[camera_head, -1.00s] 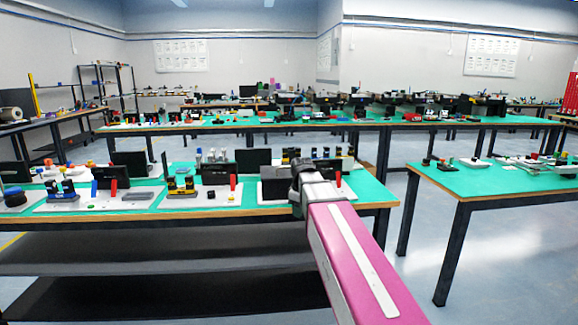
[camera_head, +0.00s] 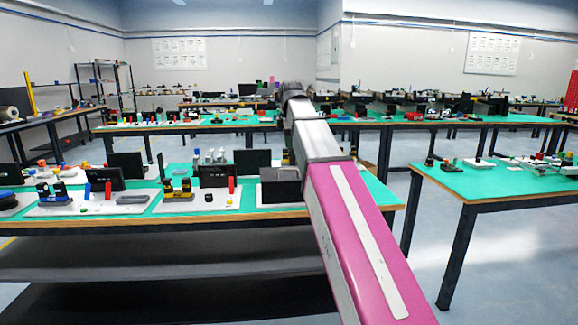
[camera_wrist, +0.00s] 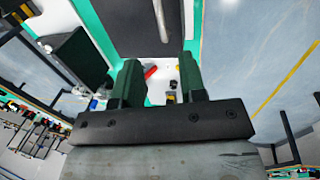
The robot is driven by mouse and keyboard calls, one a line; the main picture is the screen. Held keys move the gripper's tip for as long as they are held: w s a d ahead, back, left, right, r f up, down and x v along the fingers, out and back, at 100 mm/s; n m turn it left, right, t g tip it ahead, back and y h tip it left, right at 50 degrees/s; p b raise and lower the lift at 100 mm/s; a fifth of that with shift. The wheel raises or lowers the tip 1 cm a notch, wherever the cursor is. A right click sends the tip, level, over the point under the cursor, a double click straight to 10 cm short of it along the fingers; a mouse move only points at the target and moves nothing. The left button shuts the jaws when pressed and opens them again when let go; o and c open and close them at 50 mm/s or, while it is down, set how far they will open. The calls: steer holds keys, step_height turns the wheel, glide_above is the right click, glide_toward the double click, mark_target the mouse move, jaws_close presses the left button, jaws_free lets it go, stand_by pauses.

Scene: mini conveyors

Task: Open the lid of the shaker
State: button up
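The likely shaker is a dark grey box (camera_head: 280,188) at the right end of the near green table; I cannot tell for certain. In the wrist view a dark panel (camera_wrist: 135,25) with a curved silver handle (camera_wrist: 161,20), probably its lid, fills the top middle, beyond my fingertips. The panel looks closed, though its edges are partly out of frame. My gripper (camera_wrist: 159,66) has its two dark green fingers spread, with nothing between them and apart from the handle. In the head view my raised arm hides the gripper and part of the table.
The near green table (camera_head: 150,218) carries several white boards with black panels, coloured parts and cylinders. A red piece (camera_wrist: 150,71) and a black box (camera_wrist: 75,60) show near the fingers. A right table (camera_head: 470,185) stands apart, with open floor between.

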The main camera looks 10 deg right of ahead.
steer(key=f, duration=0.3)
steer(key=w+f, duration=0.1)
steer(key=f, duration=0.3)
steer(key=w+f, duration=0.1)
steer(key=f, duration=0.2)
steer(key=shift+f, duration=0.25)
jaws_close()
